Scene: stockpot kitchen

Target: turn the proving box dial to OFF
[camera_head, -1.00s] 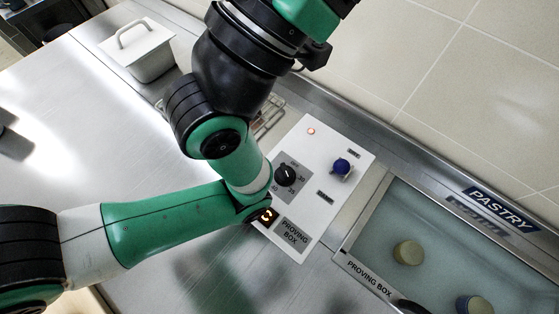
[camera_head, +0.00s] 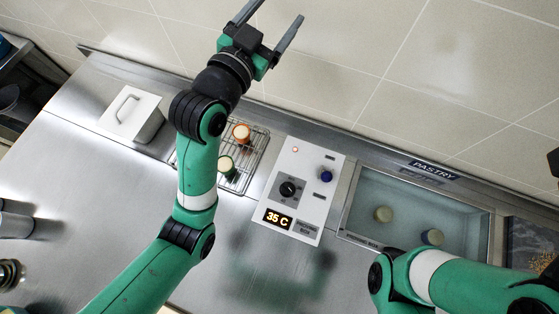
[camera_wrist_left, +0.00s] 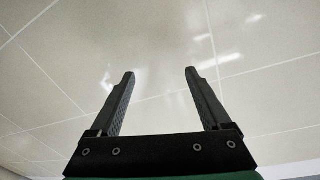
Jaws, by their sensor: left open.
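The proving box control panel (camera_head: 309,171) is a white plate on the steel counter. Its black dial (camera_head: 288,189) sits on a grey square scale; the pointer's setting is too small to read. The display (camera_head: 278,219) reads 35 C. A blue knob (camera_head: 326,176) and a small lit red lamp (camera_head: 295,150) are also on the panel. My left gripper (camera_head: 273,27) is open and empty, raised up before the tiled wall, well away from the dial. In the left wrist view its two fingers (camera_wrist_left: 157,78) are apart with only tiles between them. My right arm shows at the lower right, its gripper out of view.
A wire rack (camera_head: 252,161) with an orange-rimmed jar (camera_head: 241,134) and a green-rimmed jar (camera_head: 227,167) stands left of the panel. A lidded white container (camera_head: 131,113) is further left. The glass-topped proving box (camera_head: 408,206) holding jars is at right. The front counter is clear.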

